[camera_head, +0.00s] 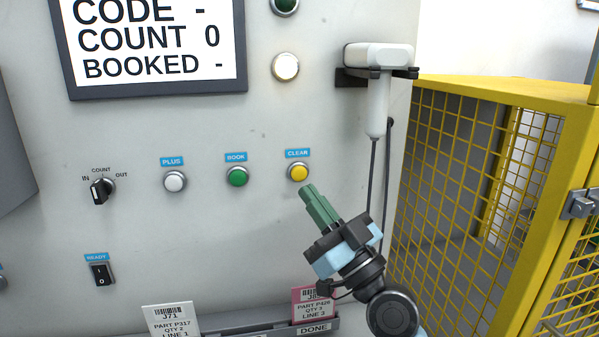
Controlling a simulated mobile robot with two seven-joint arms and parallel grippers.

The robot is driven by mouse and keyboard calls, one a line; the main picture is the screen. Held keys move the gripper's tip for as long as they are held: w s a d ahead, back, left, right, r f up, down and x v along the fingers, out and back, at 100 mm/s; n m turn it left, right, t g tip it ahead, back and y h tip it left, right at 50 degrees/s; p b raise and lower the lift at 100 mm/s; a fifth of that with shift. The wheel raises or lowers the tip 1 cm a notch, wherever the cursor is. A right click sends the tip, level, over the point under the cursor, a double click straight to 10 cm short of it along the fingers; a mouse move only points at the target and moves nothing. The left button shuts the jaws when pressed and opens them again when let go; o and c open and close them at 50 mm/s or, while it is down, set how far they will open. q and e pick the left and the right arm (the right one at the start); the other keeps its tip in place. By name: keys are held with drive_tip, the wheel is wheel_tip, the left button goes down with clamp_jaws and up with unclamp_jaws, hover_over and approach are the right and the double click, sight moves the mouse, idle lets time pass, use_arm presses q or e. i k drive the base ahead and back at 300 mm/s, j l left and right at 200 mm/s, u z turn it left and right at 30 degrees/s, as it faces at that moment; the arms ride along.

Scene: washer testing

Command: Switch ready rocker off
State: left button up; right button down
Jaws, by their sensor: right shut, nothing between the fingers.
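The ready rocker (101,274) is a small black switch with I and O marks, low on the left of the pale panel under a blue READY label (96,257). Which side is pressed is too small to tell. My right gripper (311,190) has green fingers, shut and empty, with the tips just below the yellow CLEAR button (299,172). It is well to the right of the rocker and above it. Whether the fingertips touch the panel, I cannot tell. My left gripper is out of view.
A black selector knob (101,191) sits above the rocker. White PLUS (174,181) and green BOOK (237,177) buttons lie between. A scanner (377,90) hangs upper right, its cable beside my right arm. Cards stand in a rail (260,331) below. A yellow mesh cage (480,180) stands right.

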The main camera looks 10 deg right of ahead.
sight(100, 272)
drive_tip(key=k+l, duration=0.75)
drive_tip(key=k, duration=0.1)
